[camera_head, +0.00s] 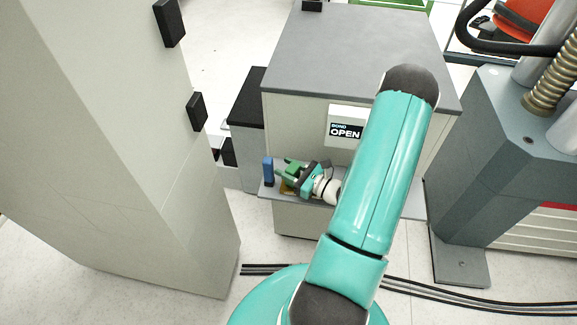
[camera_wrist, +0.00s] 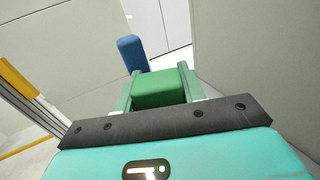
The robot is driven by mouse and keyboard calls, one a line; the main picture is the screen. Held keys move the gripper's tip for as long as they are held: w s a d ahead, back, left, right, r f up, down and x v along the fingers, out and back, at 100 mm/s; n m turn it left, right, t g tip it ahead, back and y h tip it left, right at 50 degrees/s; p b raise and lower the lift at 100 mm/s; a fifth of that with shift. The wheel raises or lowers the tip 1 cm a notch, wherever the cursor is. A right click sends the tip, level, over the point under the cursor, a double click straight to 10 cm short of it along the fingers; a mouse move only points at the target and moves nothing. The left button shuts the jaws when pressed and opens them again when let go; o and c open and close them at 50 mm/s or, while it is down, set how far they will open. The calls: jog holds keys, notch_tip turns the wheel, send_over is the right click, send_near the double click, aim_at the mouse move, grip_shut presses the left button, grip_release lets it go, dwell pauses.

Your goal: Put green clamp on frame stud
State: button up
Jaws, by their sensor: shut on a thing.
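The green clamp (camera_wrist: 158,88) sits between the two fingers of my gripper (camera_wrist: 158,90) in the wrist view. My gripper is shut on it. In the head view the green clamp (camera_head: 294,167) and my gripper (camera_head: 287,174) are at the small shelf on the front of the grey cabinet. A blue block (camera_head: 268,171) stands upright at the shelf's left end, just left of the clamp. It also shows beyond the clamp in the wrist view (camera_wrist: 132,53). I cannot make out the frame stud in either view.
The shelf (camera_head: 408,208) juts from the grey-topped cabinet (camera_head: 375,40), below a sign reading OPEN (camera_head: 346,130). A tall pale cabinet (camera_head: 120,150) stands at left. A dark grey machine (camera_head: 480,150) stands at right. Black cables (camera_head: 450,300) cross the floor.

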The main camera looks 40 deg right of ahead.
jog(key=shift+a+r, duration=0.1)
jog(key=shift+a, duration=0.1)
jog(key=shift+d, duration=0.15)
jog(key=o, duration=0.7)
jog(key=shift+f, duration=0.25)
jog(key=shift+r, duration=0.1)
